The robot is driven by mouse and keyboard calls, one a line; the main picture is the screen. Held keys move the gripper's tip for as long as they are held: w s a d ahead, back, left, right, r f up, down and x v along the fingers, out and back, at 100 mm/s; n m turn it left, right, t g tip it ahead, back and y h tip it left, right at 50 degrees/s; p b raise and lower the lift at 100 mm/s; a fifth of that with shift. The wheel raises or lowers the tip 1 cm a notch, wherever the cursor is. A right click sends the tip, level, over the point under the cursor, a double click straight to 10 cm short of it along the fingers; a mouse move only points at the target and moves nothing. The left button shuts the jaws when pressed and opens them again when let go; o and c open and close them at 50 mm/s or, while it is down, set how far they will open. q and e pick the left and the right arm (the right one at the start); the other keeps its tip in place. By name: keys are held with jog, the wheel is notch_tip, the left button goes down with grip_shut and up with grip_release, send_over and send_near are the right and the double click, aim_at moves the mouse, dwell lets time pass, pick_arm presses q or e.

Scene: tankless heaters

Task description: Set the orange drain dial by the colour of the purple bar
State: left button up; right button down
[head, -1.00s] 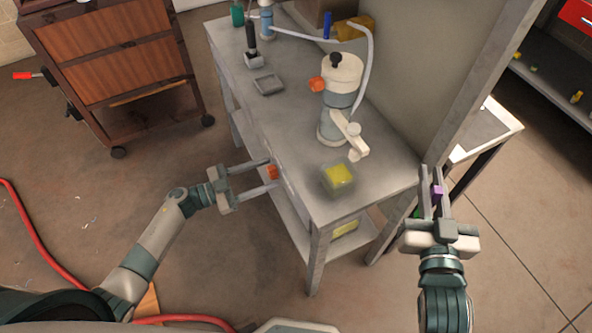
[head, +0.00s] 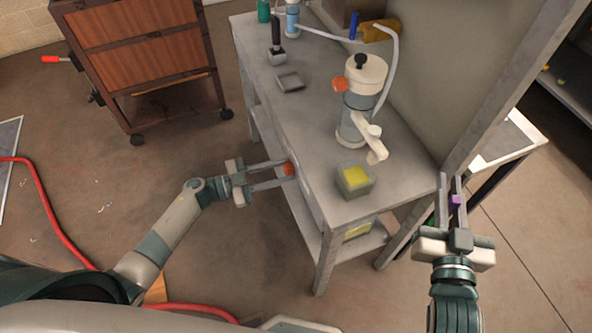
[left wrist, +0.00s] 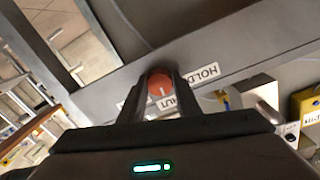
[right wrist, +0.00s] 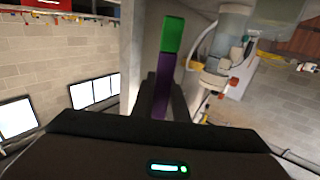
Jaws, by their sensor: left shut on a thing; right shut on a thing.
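The orange drain dial (head: 289,170) is on the front face of the grey bench. It also shows in the left wrist view (left wrist: 160,83), with a white pointer mark, beside labels reading "HOLD" (left wrist: 205,76) and one partly hidden, ending in "UT" (left wrist: 172,102). My left gripper (head: 283,171) is shut on the dial, a finger on either side. My right gripper (head: 454,192) is shut on the purple bar (head: 455,200), held upright right of the bench. In the right wrist view the purple bar (right wrist: 162,80) has a bright green end (right wrist: 172,34).
On the bench (head: 310,135) stand a white and grey heater (head: 358,100) with another orange knob (head: 339,84), a grey box with a yellow top (head: 356,180) and a small tray (head: 290,82). A wooden cabinet (head: 140,60) stands left. A red hose (head: 60,235) lies on the floor.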

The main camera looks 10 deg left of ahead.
pick_arm(q)
jog(key=m+b, duration=0.4)
jog(key=m, duration=0.7)
jog(key=shift+r+y+b, duration=0.1)
jog(key=shift+y+b, duration=0.2)
jog(key=shift+y, duration=0.1)
dwell(0.3)
jog(key=o, duration=1.1)
jog(key=shift+c, duration=0.2)
jog(key=shift+a, duration=0.15)
jog(key=b+v, duration=0.3)
jog(key=v, duration=0.8)
jog(key=shift+s+a, duration=0.3)
